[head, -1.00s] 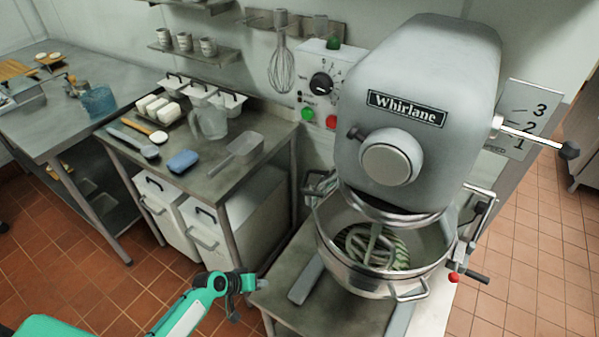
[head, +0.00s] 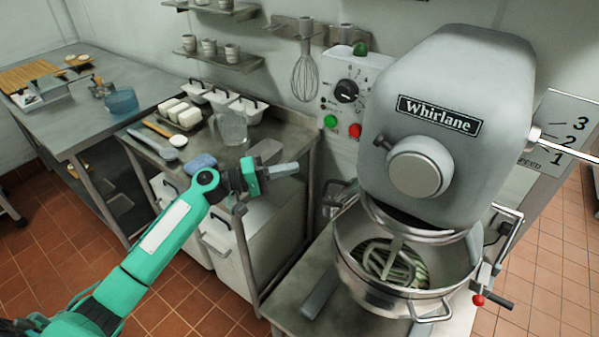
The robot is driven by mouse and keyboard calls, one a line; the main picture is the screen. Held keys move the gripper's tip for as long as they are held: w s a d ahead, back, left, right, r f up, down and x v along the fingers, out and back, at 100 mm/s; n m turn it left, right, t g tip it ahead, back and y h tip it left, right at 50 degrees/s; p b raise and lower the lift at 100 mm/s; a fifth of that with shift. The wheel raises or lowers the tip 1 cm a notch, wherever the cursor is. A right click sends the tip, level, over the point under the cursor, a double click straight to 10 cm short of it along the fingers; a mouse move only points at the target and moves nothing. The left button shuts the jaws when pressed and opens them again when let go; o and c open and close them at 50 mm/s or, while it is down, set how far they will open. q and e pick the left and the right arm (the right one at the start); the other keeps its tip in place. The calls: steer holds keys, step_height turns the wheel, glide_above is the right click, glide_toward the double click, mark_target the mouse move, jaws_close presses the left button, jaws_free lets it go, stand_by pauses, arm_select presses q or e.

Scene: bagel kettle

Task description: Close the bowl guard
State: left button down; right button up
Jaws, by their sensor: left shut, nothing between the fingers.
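The grey Whirlane mixer (head: 445,130) stands at the right, with its steel bowl (head: 370,285) under the head. The bowl's top is uncovered at the front. Metal bars (head: 511,232) stand at the bowl's right side and more metalwork (head: 338,192) at its left; which of these is the bowl guard I cannot tell clearly. My left gripper (head: 285,170) is shut and empty, left of the mixer and apart from it, in front of the side table. My right gripper is out of view.
A red-knobbed lever (head: 478,300) sticks out right of the bowl. The steel side table (head: 292,150) holds a clear jug (head: 231,127), a blue sponge (head: 203,161) and white containers. A control panel (head: 340,100) is on the wall. Tiled floor lies open at lower left.

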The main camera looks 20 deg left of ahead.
arm_select(q)
steer(key=r+p+x, duration=0.1)
steer(key=p+x, duration=0.3)
steer(key=x, duration=0.5)
steer(key=s, duration=0.1)
steer(key=s+f+p, duration=0.2)
steer(key=s, duration=0.1)
steer(key=shift+d, duration=0.3)
steer(key=shift+w+f, duration=0.1)
